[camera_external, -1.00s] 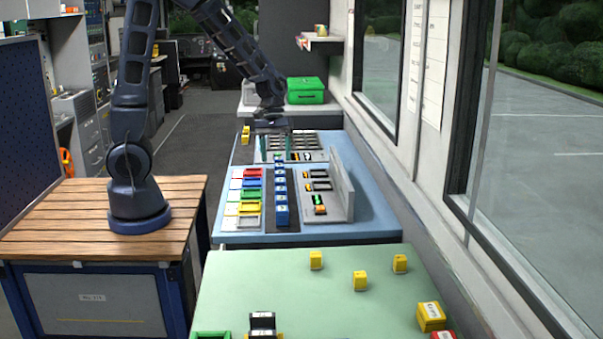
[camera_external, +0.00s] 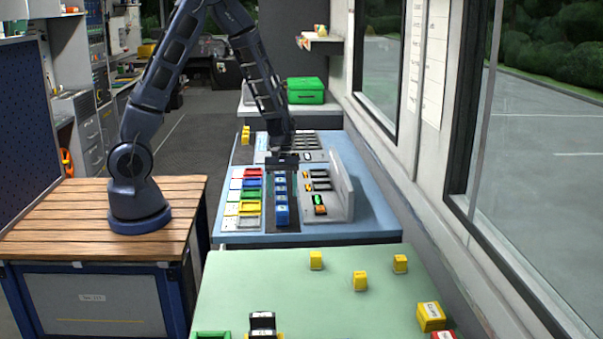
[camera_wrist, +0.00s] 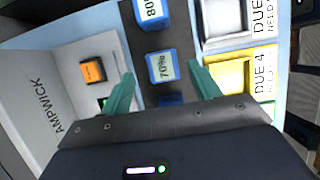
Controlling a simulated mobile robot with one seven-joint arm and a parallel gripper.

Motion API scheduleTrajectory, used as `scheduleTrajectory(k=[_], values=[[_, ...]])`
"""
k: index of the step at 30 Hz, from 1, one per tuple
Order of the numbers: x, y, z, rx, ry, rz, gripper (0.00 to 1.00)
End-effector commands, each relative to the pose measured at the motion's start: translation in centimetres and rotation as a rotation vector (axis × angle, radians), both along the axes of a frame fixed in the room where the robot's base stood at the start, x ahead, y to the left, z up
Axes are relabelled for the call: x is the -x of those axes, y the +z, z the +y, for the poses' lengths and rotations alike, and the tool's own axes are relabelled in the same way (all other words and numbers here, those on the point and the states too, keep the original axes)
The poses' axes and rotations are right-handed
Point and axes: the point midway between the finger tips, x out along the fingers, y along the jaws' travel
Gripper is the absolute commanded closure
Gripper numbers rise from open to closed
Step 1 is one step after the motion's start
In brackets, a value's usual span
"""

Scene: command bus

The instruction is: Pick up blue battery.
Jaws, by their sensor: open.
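Several blue batteries (camera_external: 282,214) stand in a row on a dark strip on the blue table. My gripper (camera_external: 285,170) is above the far part of this row, its jaws open and empty. In the wrist view, a blue battery labelled 70% (camera_wrist: 161,67) lies between and just beyond my two green fingertips (camera_wrist: 160,75). Another blue battery labelled 80% (camera_wrist: 151,13) is above it in that view. A third blue battery (camera_wrist: 171,100) shows partly below, nearer my gripper body. In the external view my gripper hides the far end of the row.
Coloured trays (camera_external: 249,208) stand left of the row. A grey panel (camera_external: 341,189) with orange and green items stands to its right, with an upright wall. The near green table (camera_external: 300,285) carries several yellow blocks. A green box (camera_external: 306,90) stands at the back.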

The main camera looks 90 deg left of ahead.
Motion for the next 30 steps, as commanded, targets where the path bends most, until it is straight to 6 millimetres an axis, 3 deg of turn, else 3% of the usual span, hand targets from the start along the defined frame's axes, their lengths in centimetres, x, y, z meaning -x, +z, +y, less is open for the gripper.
scheduleTrajectory(k=[15,25,30], values=[[0.4,-4.6,-2.0,0.0,0.001,0.0,0.38],[0.4,-4.9,-2.2,0.0,0.0,-0.001,0.38],[0.4,-4.9,-2.2,0.0,0.0,-0.001,0.72]])
